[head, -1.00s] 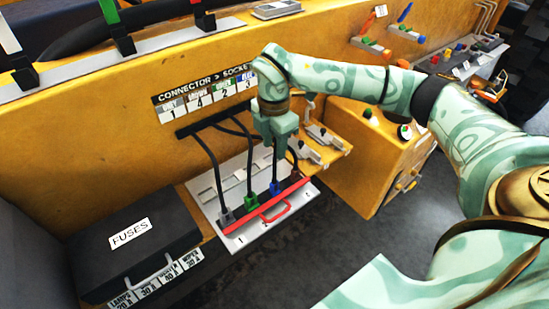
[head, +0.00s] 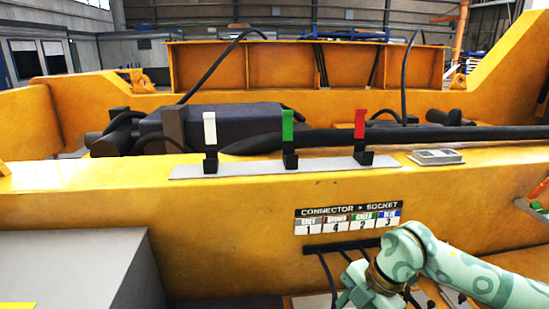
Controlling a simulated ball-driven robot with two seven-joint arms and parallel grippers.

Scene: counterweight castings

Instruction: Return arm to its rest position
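My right arm (head: 470,275), pale green with darker patterns, comes in from the lower right in the head view. Its wrist bends down at the bottom edge, in front of the yellow wall. My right gripper (head: 360,292) is cut off by the bottom edge, so its fingertips are hidden and I cannot tell whether it is open or shut. It is below the connector and socket label (head: 348,217), beside the dark cables that hang from the black strip (head: 335,247). My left arm and gripper are not in view.
The yellow wall (head: 180,230) spans the view. White (head: 210,130), green (head: 288,128) and red (head: 359,125) levers stand upright on a grey plate along its top. A small grey panel (head: 436,156) lies to their right. A grey box (head: 70,265) is at lower left.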

